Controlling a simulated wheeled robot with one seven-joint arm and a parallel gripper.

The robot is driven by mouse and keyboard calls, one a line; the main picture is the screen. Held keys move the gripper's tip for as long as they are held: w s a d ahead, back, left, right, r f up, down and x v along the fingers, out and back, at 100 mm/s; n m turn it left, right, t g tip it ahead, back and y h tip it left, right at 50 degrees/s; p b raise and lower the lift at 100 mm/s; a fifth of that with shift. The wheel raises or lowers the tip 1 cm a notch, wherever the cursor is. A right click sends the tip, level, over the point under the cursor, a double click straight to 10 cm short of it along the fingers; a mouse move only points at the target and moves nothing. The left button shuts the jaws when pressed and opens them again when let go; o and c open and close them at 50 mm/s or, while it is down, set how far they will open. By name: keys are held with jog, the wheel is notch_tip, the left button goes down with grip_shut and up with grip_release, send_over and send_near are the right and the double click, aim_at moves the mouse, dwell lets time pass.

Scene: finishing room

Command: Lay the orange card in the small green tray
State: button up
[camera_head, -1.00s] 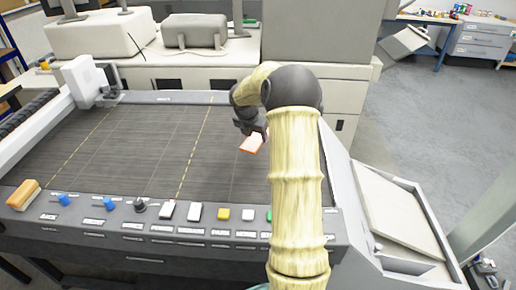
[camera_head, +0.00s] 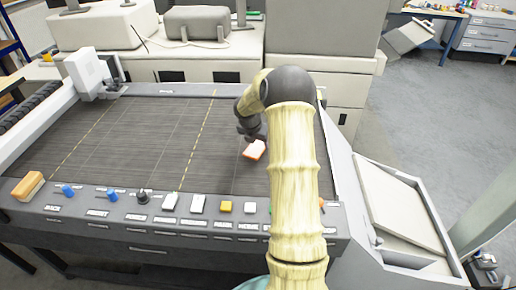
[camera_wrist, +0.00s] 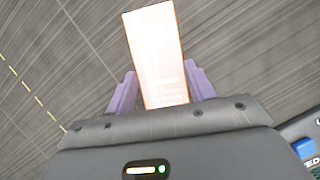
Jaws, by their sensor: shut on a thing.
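The orange card (camera_head: 254,149) shows a pale face with orange edges and is held by my gripper (camera_head: 252,136) over the right part of the dark machine bed. In the wrist view the card (camera_wrist: 156,55) stands out between the two purple fingers of my gripper (camera_wrist: 160,90), which are shut on it. I cannot tell its exact height above the bed. I cannot make out the small green tray in either view; my arm hides part of the bed and panel.
The dark bed (camera_head: 140,140) is mostly clear. A white gantry (camera_head: 90,75) stands at the left. A pale side bin (camera_head: 400,215) is at the right.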

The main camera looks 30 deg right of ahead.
aim_at(257, 146)
jog(key=shift+f, duration=1.9)
jog(key=shift+f, duration=0.1)
jog(key=o, duration=0.9)
jog(key=shift+o, duration=0.2)
jog(key=v, duration=1.2)
jog(key=shift+d, duration=0.1)
